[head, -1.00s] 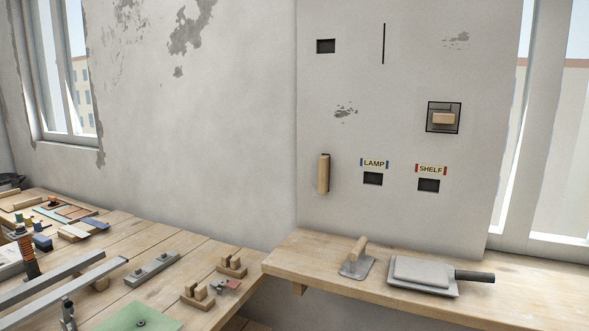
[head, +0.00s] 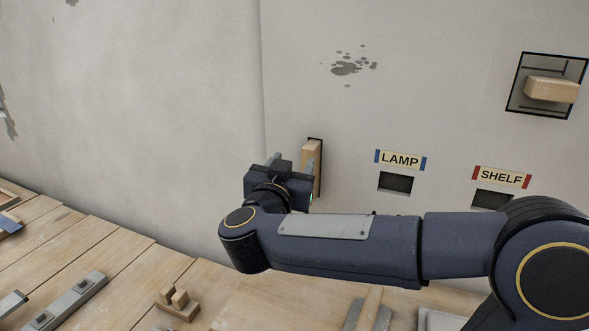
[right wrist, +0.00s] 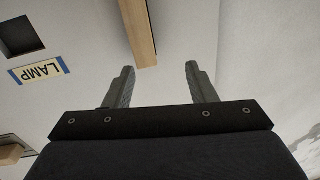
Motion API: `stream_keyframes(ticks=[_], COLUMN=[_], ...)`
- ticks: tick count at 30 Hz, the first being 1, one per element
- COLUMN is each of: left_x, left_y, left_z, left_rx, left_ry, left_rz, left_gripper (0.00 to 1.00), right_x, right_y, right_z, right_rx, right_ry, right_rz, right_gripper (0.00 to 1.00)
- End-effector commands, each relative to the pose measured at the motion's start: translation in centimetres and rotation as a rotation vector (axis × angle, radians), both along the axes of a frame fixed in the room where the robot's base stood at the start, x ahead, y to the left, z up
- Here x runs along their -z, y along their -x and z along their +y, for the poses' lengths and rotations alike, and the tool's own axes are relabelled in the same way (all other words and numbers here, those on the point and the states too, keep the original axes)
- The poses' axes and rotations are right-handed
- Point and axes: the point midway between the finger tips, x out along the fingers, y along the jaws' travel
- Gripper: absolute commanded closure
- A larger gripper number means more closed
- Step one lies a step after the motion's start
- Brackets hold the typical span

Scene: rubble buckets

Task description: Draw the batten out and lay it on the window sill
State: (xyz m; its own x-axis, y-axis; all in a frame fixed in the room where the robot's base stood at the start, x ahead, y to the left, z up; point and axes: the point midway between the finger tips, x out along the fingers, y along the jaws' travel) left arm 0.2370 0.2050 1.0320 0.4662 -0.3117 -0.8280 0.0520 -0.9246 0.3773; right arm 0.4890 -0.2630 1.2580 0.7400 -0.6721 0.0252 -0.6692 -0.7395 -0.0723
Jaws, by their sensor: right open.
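The batten (head: 312,165) is a light wooden bar standing upright in a dark-edged slot in the wall, left of the LAMP label. My right gripper (head: 293,158) is open in front of it and partly covers its left and lower parts. In the right wrist view the batten (right wrist: 138,30) lies beyond the open fingers (right wrist: 160,70), with its end between their lines and no visible contact. No window shows in the head view now, and I cannot tell a window sill there. My left gripper is not in view.
A wooden block (head: 552,90) sits in a framed recess at the upper right. The LAMP label (head: 400,160) and SHELF label (head: 501,178) stand above dark openings. My right arm crosses over the wooden ledge (head: 260,295). A small wooden stand (head: 178,303) and metal bar (head: 75,302) lie at the lower left.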

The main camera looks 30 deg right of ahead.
Motion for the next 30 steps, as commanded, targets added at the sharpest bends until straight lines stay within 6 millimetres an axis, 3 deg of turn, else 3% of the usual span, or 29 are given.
stream_keyframes(ticks=[7,19,30], left_x=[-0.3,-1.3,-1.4], left_y=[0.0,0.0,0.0], left_z=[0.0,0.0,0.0], left_rx=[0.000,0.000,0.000], left_ry=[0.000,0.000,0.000], left_rz=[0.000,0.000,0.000], left_gripper=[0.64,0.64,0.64], right_x=[0.6,0.6,0.6], right_y=[0.5,-3.2,-4.1], right_z=[-0.8,-5.2,-6.2], right_rx=[0.131,0.132,0.128], right_ry=[0.032,0.031,0.032], right_rz=[0.076,0.074,0.073], right_gripper=[0.49,0.49,0.49])
